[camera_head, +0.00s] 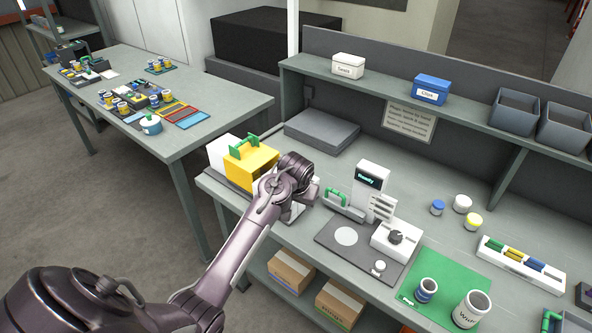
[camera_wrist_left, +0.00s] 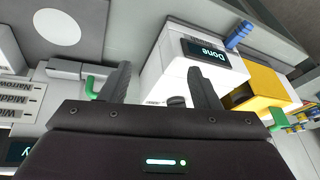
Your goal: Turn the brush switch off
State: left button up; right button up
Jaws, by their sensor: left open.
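In the left wrist view a white machine (camera_wrist_left: 205,66) has a dark screen reading "Done" (camera_wrist_left: 207,54). A dark knob (camera_wrist_left: 177,101) shows on its lower front, by my right-hand finger. A blue handle-like part (camera_wrist_left: 238,34) sticks out at its far side. I cannot tell which part is the brush switch. My left gripper (camera_wrist_left: 158,82) is open and empty, its fingers in front of the machine; contact cannot be told. In the head view my left wrist hides most of the machine and the fingers. My right gripper is not in view.
A yellow-and-white box with a green handle (camera_head: 253,160) stands just left of my wrist. A white unit with a screen (camera_head: 369,179), a dial box (camera_head: 394,240) and a green mat (camera_head: 449,284) lie to the right. A shelf (camera_head: 456,122) runs behind.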

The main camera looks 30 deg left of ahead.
pick_arm(q)
jog(key=w+a+r+n, duration=0.2)
jog(key=w+a+r, duration=0.45)
jog(key=w, duration=0.25)
jog(key=shift+h, duration=0.4)
jog(key=p+x, duration=0.1)
jog(key=x, duration=0.5)
jog(key=shift+w+f, duration=0.15)
jog(key=shift+f, duration=0.1)
jog(key=shift+w+a+f+n, duration=0.1)
jog(key=shift+f+n, duration=0.05)
jog(key=shift+f, duration=0.2)
jog(key=shift+w+a+f+n, duration=0.1)
jog(key=shift+w+f+n, duration=0.05)
jog(key=shift+f, duration=0.25)
jog(key=shift+c, duration=0.5)
jog(key=c, duration=0.9)
